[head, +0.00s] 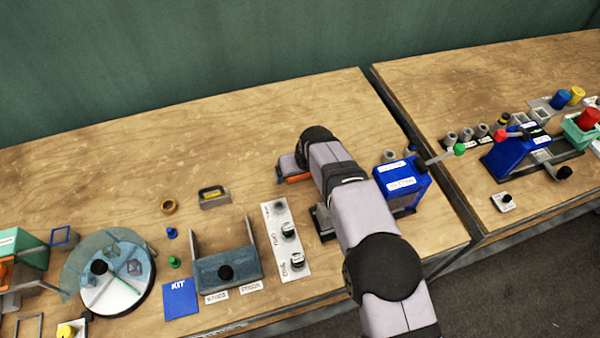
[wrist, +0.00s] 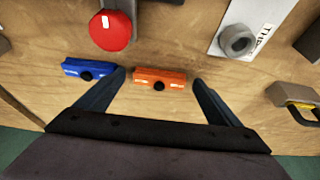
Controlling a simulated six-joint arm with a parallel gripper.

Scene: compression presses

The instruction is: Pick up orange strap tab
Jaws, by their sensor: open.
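The orange strap tab (wrist: 160,74) lies on the wooden table in the wrist view, with a black round knob on its near side. My gripper (wrist: 158,84) is open, with one dark finger left of the tab and the other right of it. A gap shows on each side of the tab, wider on the right. I cannot tell how high the fingertips are above the table. In the head view only a sliver of the orange tab (head: 295,179) shows beside my arm, which hides the rest.
A blue tab (wrist: 89,70) lies just left of the left finger. A red knob (wrist: 110,32) and a white label plate (wrist: 228,28) with a grey fitting stand beyond. A yellow-marked grey block (head: 213,197) sits left of my arm, a blue press (head: 402,182) right.

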